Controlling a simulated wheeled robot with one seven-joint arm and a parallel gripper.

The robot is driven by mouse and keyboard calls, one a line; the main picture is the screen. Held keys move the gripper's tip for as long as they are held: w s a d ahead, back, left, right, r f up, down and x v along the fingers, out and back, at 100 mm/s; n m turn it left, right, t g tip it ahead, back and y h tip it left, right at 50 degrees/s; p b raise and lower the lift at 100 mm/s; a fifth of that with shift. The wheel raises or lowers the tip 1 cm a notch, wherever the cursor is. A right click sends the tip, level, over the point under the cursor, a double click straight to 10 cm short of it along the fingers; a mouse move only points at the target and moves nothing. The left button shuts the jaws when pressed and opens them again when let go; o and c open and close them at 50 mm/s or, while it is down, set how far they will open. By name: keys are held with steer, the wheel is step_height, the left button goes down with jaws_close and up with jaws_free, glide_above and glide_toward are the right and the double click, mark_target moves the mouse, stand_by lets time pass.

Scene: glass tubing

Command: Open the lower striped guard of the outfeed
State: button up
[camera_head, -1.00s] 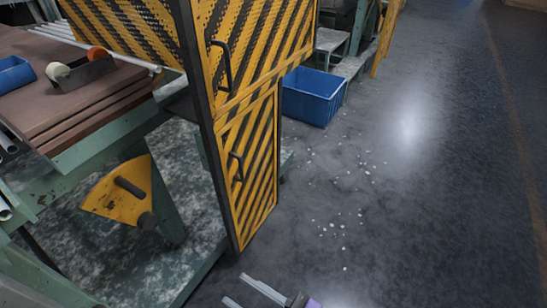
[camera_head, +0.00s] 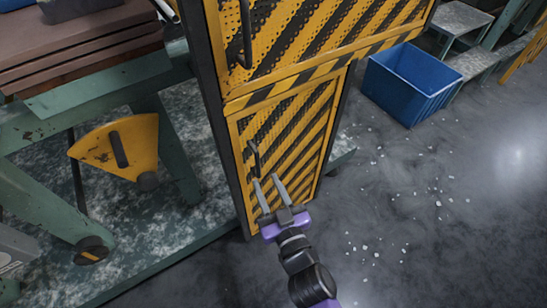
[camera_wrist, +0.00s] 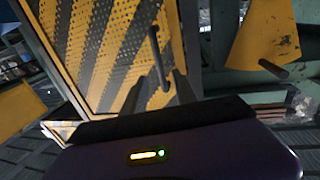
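The lower striped guard (camera_head: 297,132) is a yellow and black perforated panel and looks shut in its frame. Its dark vertical handle (camera_head: 253,159) is near the left edge. My gripper (camera_head: 266,180) is open and empty, with its fingertips just below the handle in the picture. In the wrist view, the guard (camera_wrist: 98,45) fills the left middle, and the handle (camera_wrist: 159,60) stands ahead, between and beyond the two spread fingers (camera_wrist: 157,92). No contact with the handle shows; the exact gap cannot be told.
The upper striped guard (camera_head: 310,35) with its own handle sits directly above. A blue bin (camera_head: 408,88) stands on the floor at right. A yellow quadrant plate (camera_head: 120,150) and green machine legs are at left. Floor at lower right is open, with scattered white bits.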

mark_target(258, 166)
steer(key=b+x, duration=0.2)
steer(key=x, duration=0.5)
steer(key=shift+w+a, duration=0.15)
steer(key=shift+w, duration=0.05)
steer(key=shift+c, duration=0.4)
jaws_close()
stand_by(0.8)
